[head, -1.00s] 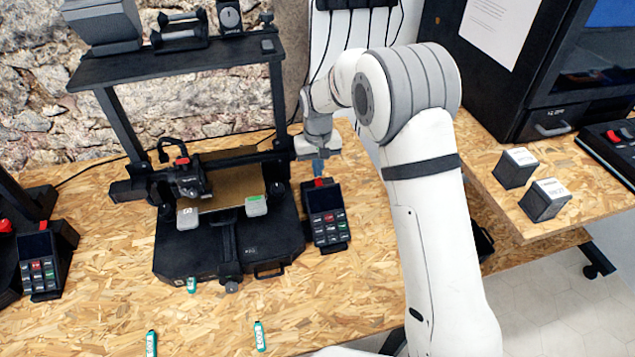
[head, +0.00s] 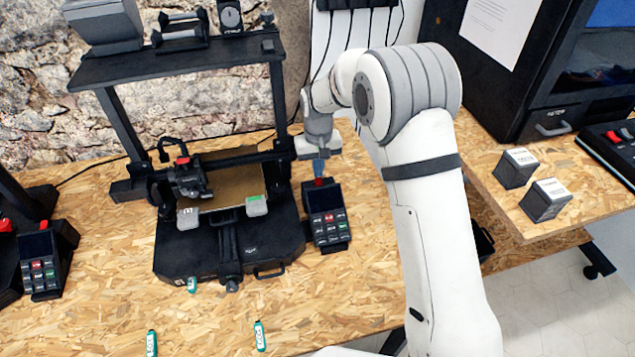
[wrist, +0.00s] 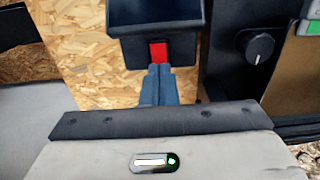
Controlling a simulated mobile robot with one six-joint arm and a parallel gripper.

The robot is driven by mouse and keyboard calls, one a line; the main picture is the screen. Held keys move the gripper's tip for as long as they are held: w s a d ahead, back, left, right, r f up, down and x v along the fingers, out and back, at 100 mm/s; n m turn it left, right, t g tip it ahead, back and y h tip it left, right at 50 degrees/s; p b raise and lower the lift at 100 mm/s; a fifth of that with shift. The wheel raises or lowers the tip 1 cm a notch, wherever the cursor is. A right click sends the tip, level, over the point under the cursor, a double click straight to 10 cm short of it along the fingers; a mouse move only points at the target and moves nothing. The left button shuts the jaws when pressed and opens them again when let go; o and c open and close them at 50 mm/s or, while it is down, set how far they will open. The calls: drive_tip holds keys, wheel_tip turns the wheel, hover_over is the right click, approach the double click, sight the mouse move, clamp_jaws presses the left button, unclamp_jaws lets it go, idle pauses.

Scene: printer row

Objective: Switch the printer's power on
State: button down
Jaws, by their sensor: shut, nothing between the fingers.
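The printer (head: 228,247) is black and stands on the wood-chip table at the left. Its black control box (head: 328,222) with a screen and keys stands at its right side. A red power switch (head: 319,182) sits at the back top of this box. It also shows as a red rocker (wrist: 158,51) in the wrist view. My gripper (head: 318,170) is shut and empty, with its blue fingers pointing down at the switch. In the wrist view the fingertips (wrist: 159,70) are right at the near edge of the red rocker. I cannot tell whether they touch it.
Another control box (head: 40,268) stands at the far left. Small green-labelled sticks (head: 260,336) lie on the front of the table. Two grey boxes (head: 545,200) and a black enclosed printer (head: 530,75) stand at the right. A black knob (wrist: 259,47) is near the fingers.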

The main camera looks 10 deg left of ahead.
sight(318, 180)
drive_tip(key=shift+f+b, duration=0.6)
drive_tip(key=shift+f, duration=0.35)
idle(0.5)
drive_tip(key=shift+r, duration=0.15)
drive_tip(key=shift+r+p, duration=2.05)
drive_tip(key=shift+r, duration=1.35)
